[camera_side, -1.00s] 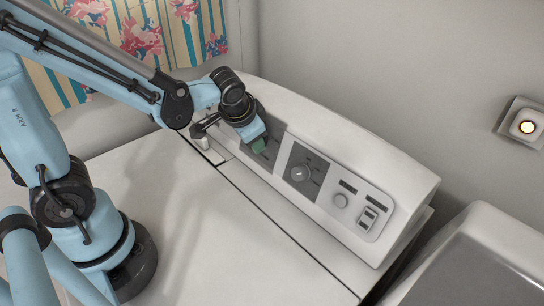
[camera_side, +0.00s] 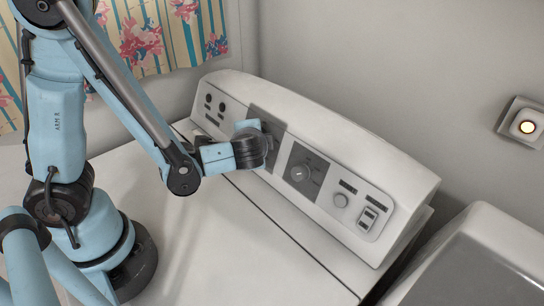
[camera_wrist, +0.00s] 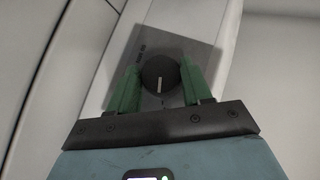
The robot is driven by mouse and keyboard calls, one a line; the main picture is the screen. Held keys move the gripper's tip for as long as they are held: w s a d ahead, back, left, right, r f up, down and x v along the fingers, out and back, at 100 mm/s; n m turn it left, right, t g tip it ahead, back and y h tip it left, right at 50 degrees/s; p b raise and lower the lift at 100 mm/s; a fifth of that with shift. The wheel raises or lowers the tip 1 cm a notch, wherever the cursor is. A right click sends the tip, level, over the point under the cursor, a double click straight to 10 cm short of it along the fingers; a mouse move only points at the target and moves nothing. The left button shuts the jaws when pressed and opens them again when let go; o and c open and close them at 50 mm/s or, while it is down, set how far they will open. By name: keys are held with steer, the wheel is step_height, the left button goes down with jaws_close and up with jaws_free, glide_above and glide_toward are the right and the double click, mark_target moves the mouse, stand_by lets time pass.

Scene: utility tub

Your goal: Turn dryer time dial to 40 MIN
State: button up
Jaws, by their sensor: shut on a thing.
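The dark round dial (camera_wrist: 158,70) sits on a grey panel (camera_wrist: 180,45) in the wrist view. Its white pointer mark is toward the bottom of that view. My gripper (camera_wrist: 160,78) has one green finger on each side of the dial and is shut on it. In the side view my gripper (camera_side: 268,147) is up against the left dark panel (camera_side: 262,116) of the console and hides this dial.
A second dial (camera_side: 299,173) is on the console right of my gripper, with a small knob (camera_side: 341,200) and switches (camera_side: 369,216) beyond. Two black knobs (camera_side: 215,104) are at the left end.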

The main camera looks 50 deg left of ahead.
stand_by(0.4)
steer(key=o, duration=1)
steer(key=shift+o, duration=0.2)
steer(key=v, duration=1.2)
steer(key=shift+s+f, duration=0.1)
steer(key=shift+f, duration=0.05)
